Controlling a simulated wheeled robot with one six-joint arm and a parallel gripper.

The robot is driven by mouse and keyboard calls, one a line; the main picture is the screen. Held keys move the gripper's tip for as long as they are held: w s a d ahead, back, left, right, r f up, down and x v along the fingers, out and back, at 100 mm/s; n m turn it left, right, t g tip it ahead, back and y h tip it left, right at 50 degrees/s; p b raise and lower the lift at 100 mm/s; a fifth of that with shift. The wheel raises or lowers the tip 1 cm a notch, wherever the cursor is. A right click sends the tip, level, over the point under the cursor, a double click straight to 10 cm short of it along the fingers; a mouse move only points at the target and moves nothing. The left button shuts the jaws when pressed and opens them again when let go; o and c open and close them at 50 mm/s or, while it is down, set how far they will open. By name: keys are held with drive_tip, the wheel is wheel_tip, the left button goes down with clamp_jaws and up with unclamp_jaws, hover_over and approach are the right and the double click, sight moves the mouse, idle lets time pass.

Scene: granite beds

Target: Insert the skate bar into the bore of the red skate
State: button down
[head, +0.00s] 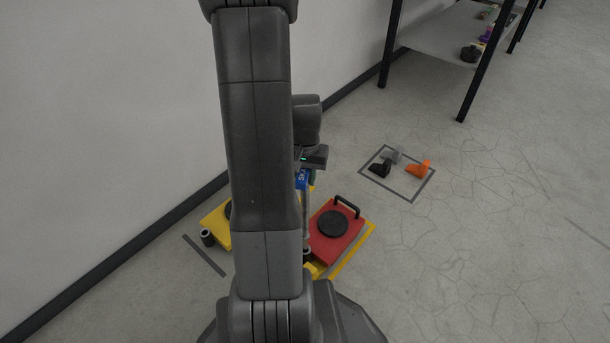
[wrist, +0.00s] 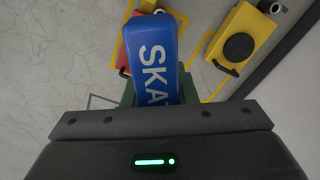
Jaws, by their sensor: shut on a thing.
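My gripper (head: 312,163) is shut on the blue, lettered top of the skate bar (head: 302,179). In the wrist view the blue part (wrist: 155,62), marked "SKA", stands between my green jaw pads (wrist: 128,96). A pale rod runs down from it in the head view, beside my arm. The red skate (head: 345,245) has a black round pad and a black handle, and lies just right of the rod. A dark, round socket (head: 307,253) shows at its near left corner. The rod's lower end is partly hidden, and I cannot tell whether it is in the bore.
A yellow skate (head: 217,222) with a dark socket lies to the left, partly behind my arm; the wrist view shows it too (wrist: 225,45). Black, grey and orange pieces (head: 418,169) lie in a marked square. A black-legged shelf (head: 440,45) stands beyond. A wall is at left.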

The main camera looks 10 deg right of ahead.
sight(305, 195)
drive_tip(key=shift+f+b, duration=3.05)
drive_tip(key=shift+f, duration=1.05)
drive_tip(key=c, duration=1.1)
unclamp_jaws()
wheel_tip(305, 195, up, 5)
drive_tip(key=p, duration=0.4)
wheel_tip(305, 195, up, 14)
drive_tip(key=p, duration=0.5)
drive_tip(key=shift+f+p, duration=0.1)
drive_tip(key=shift+p, duration=0.3)
